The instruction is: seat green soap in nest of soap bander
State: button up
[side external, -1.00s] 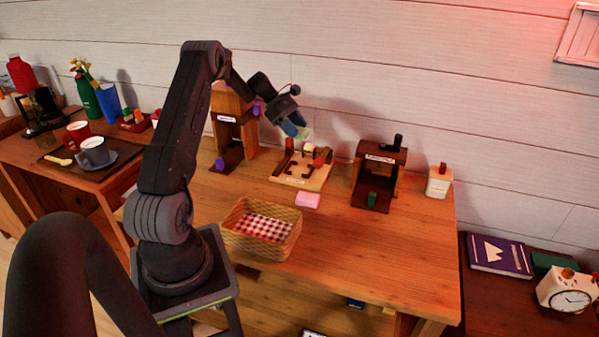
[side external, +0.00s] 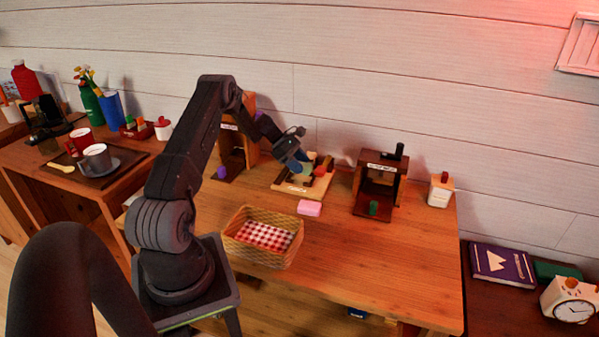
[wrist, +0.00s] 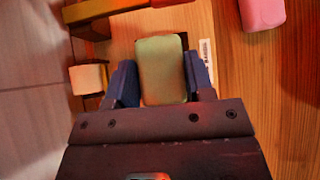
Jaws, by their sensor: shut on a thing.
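The green soap (wrist: 161,70) is a pale green block with rounded corners, held between the two blue fingers of my gripper (wrist: 160,82) in the wrist view. In the side view my gripper (side external: 303,168) is low over the light wooden board of the soap bander (side external: 287,188), pointing down. The bander carries dark brackets and a red part (side external: 319,171). The soap and gripper hide most of the nest. A dark edge shows beside the soap's far end. I cannot tell whether the soap touches the board.
A pink soap (side external: 310,208) lies on the table in front of the bander. A dark wooden press (side external: 377,185) stands to the right, a taller wooden stand (side external: 232,150) to the left. A wicker basket (side external: 262,256) with checked cloth is nearer. The table's right front is clear.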

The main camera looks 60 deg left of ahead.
jog(key=shift+f, duration=1.55)
jog(key=shift+f, duration=0.15)
jog(key=o, duration=0.9)
jog(key=shift+o, duration=0.2)
